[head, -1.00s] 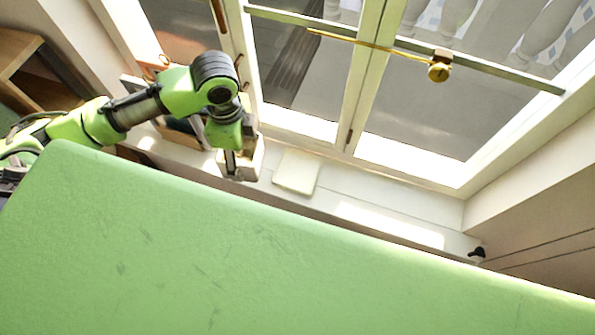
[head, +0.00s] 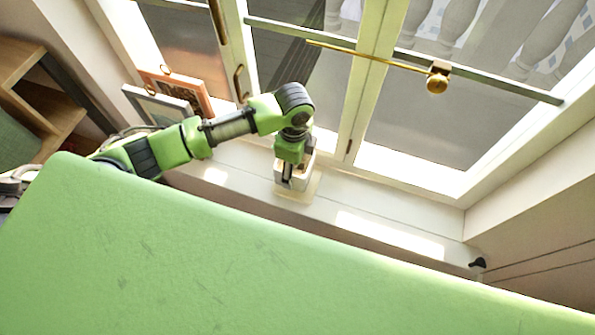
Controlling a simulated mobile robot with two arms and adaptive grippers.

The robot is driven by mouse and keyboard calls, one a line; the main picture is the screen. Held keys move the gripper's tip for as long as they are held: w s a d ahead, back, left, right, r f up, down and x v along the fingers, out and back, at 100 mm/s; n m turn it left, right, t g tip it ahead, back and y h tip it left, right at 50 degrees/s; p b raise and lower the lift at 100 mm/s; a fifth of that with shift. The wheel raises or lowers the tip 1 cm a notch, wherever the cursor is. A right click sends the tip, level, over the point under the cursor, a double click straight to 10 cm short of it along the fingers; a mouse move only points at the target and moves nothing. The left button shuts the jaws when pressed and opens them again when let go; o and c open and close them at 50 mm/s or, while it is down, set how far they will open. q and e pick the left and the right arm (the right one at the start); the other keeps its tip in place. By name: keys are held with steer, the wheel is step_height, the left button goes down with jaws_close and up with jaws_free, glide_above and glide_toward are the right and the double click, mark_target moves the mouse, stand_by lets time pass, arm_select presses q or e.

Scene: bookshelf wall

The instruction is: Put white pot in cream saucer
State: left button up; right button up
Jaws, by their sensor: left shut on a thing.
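The white pot (head: 306,175) is a small square pot with brown inside, over the window sill. My left gripper (head: 287,182) is shut on its near wall. The cream saucer (head: 316,186) is a flat square plate on the sill, and the pot hides most of it. The pot is over the saucer in this view; I cannot tell whether it touches it. My right gripper is not in the head view.
Picture frames (head: 172,92) lean at the left end of the sill (head: 375,213). A window with a brass latch (head: 437,82) rises behind. A wooden shelf (head: 40,95) stands at the far left.

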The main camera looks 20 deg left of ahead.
mark_target(297, 173)
arm_select(q)
steer(key=shift+w+d+f, duration=0.15)
steer(key=shift+d+f, duration=0.05)
steer(key=shift+w+d+f, duration=0.1)
steer(key=shift+d+f, duration=0.05)
steer(key=shift+f, duration=1.65)
steer(key=shift+f, duration=0.1)
steer(key=o, duration=1.5)
step_height(297, 173, up, 12)
